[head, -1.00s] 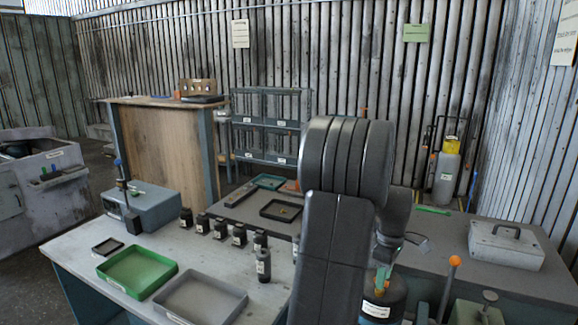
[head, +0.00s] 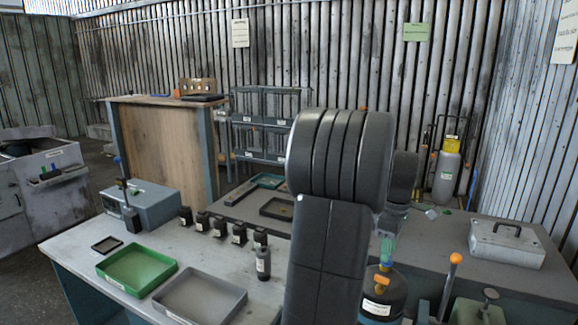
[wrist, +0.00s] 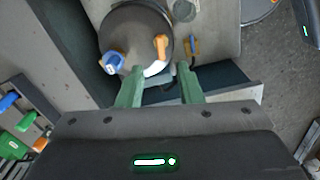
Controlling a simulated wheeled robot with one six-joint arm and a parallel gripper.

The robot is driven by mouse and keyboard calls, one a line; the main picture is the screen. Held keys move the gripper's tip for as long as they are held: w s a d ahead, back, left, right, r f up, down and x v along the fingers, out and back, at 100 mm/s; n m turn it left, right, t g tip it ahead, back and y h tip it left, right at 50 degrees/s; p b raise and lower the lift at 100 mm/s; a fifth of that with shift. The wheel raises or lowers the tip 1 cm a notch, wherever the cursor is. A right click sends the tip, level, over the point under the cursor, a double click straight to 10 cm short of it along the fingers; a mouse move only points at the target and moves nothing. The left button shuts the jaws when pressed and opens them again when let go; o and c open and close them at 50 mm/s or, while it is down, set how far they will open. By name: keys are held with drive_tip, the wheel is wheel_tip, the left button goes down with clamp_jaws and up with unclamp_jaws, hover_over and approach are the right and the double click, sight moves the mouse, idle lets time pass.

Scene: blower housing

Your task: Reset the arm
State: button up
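My arm rises at the front of the head view, its large dark joint in front of the benches. My gripper (head: 387,250) shows partly behind the arm, above a dark round canister (head: 383,296) with an orange handle. In the wrist view my gripper (wrist: 160,72) has two green fingers spread apart with nothing held between them. The canister (wrist: 130,35) lies beyond the fingertips, with a blue part and an orange handle on top and a white label on its side. I cannot tell from these views how far the fingertips are from it.
A pale bench holds a green tray (head: 137,268), a grey tray (head: 199,299) and several black bottles (head: 221,228). A grey case (head: 506,245) sits on the right bench. An orange-knobbed lever (head: 452,275) stands beside the canister. My arm hides part of the middle.

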sight(381, 278)
wheel_tip(381, 278, down, 9)
drive_tip(key=shift+s+r+p, duration=0.1)
drive_tip(key=shift+r+p, duration=0.1)
drive_tip(key=shift+p, duration=0.25)
drive_tip(key=shift+r+m, duration=0.15)
drive_tip(key=shift+m, duration=0.35)
drive_tip(key=m, duration=0.3)
drive_tip(key=shift+a+m, duration=0.1)
drive_tip(key=shift+m, duration=0.3)
drive_tip(key=m, duration=1)
drive_tip(key=shift+a+m, duration=0.15)
drive_tip(key=shift+m, duration=2.85)
drive_tip(key=shift+r, duration=0.15)
